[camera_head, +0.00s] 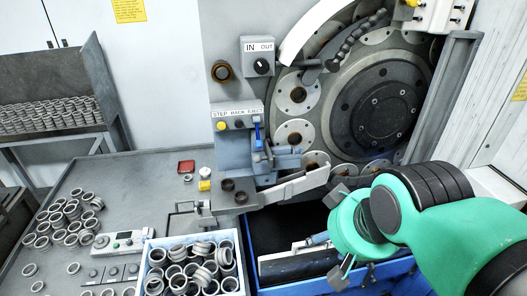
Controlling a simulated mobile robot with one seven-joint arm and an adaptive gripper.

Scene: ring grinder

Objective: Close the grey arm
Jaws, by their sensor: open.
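A light grey arm (293,188) reaches right from the grey feed block, in front of the lower part of the round grinder wheel; it looks like the task's grey arm. Its right end lies near the upper finger of my gripper, and I cannot tell if they touch. My gripper (337,236) comes in from the right on my green and black arm. Its two grey fingers are spread apart, one above and one below, with nothing seen between them. It is over the blue bin, below and right of the grey arm.
The grinder's dark hub (388,100) fills the upper right. A blue bin (252,262) with a dark roller-like part lies below. A white box of rings (238,248) stands left of it. Loose rings and a control box (118,243) are on the grey table (130,180).

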